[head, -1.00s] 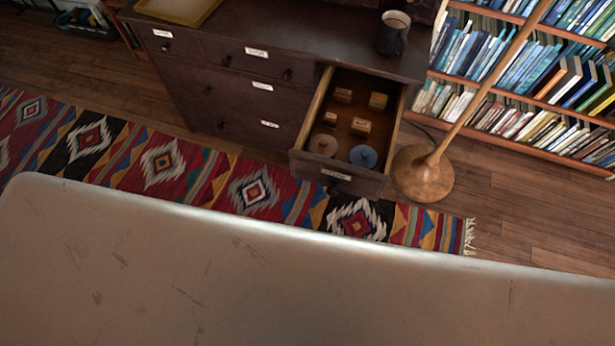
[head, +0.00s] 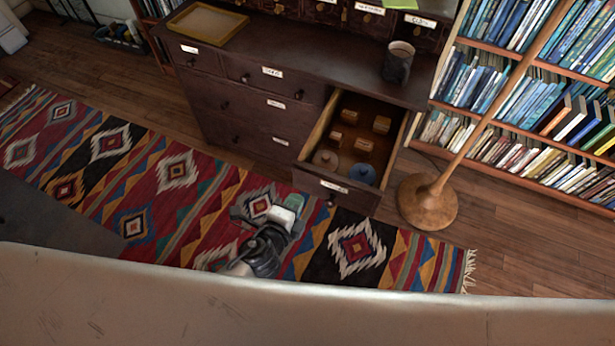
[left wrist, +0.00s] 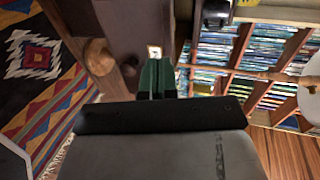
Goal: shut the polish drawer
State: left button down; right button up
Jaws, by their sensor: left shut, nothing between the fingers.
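The open drawer (head: 337,195) sticks out of the top right of the dark wooden chest (head: 235,72). Its front has a white label, too small to read, and a dark knob. Inside are several small tan boxes, a grey-brown round tin (head: 325,159) and a blue round tin (head: 362,174). My left gripper (head: 294,203) is in front of and left of the drawer front, over the rug. Its fingers (left wrist: 157,78) are shut and empty in the left wrist view, where a white label (left wrist: 155,52) shows beyond them. My right gripper is not in view.
A dark mug (head: 397,65) and a yellow-framed tray (head: 207,24) stand on the chest top. A lamp's round wooden base (head: 428,203) stands just right of the drawer. A bookcase (head: 538,70) is behind it. A patterned rug (head: 175,172) covers the floor in front.

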aim_at(312, 172)
pick_arm(q)
jog(key=x, duration=0.5)
jog(key=r+x, duration=0.1)
jog(key=x, duration=0.2)
jog(key=shift+w, duration=0.1)
jog(key=shift+w+d, duration=0.1)
jog(key=shift+w, duration=0.05)
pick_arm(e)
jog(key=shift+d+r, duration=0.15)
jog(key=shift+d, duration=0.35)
